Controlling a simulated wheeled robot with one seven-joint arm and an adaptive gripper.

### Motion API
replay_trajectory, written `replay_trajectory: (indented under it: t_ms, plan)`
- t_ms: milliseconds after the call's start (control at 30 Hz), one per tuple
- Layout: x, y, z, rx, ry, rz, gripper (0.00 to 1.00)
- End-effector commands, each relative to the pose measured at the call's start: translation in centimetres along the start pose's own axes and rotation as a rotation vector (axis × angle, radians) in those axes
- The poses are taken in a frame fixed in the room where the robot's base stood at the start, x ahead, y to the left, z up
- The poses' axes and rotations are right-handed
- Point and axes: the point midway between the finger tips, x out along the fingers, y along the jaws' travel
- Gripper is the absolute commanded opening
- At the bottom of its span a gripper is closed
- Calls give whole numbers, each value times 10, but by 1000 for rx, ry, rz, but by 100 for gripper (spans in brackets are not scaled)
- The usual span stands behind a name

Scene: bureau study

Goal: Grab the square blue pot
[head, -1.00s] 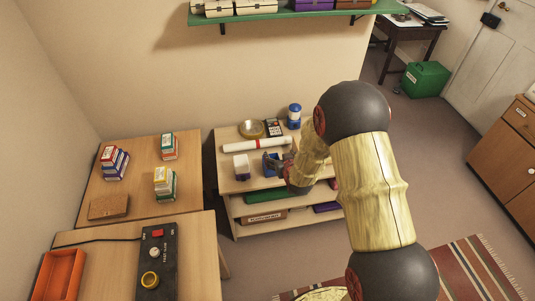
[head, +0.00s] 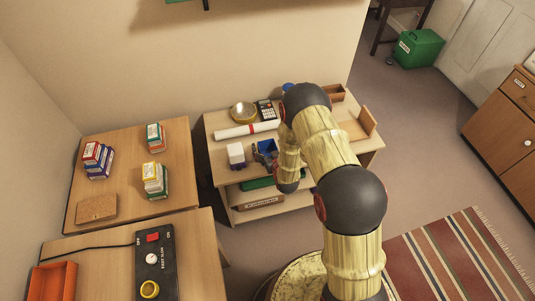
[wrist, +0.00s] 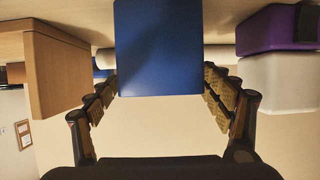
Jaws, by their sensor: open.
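The square blue pot (wrist: 158,48) fills the top middle of the wrist view, its flat face towards the camera. My gripper (wrist: 160,82) is open, with one finger on each side of the pot; small gaps seem to show between the fingers and its sides. In the head view the blue pot (head: 267,146) is on the shelf unit's top, partly hidden by my gripper (head: 266,157) and arm.
A white and purple box (head: 236,154) stands just left of the pot; it also shows in the wrist view (wrist: 284,82). A wooden piece (wrist: 56,72) is on the pot's other side. Behind are a white roll (head: 245,130), a brass dish (head: 243,112) and a calculator (head: 266,110).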

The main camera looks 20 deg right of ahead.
Motion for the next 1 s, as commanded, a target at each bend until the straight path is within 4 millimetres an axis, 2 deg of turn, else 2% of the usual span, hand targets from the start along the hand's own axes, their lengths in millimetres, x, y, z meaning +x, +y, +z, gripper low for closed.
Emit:
replay_trajectory:
  t_ms: [233, 500, 1000]
  plan:
    - [35, -2, 1, 0, -1, 0, 80]
    - [39, -2, -2, 0, 0, 0, 80]
    - [38, -2, -1, 0, -1, 0, 51]
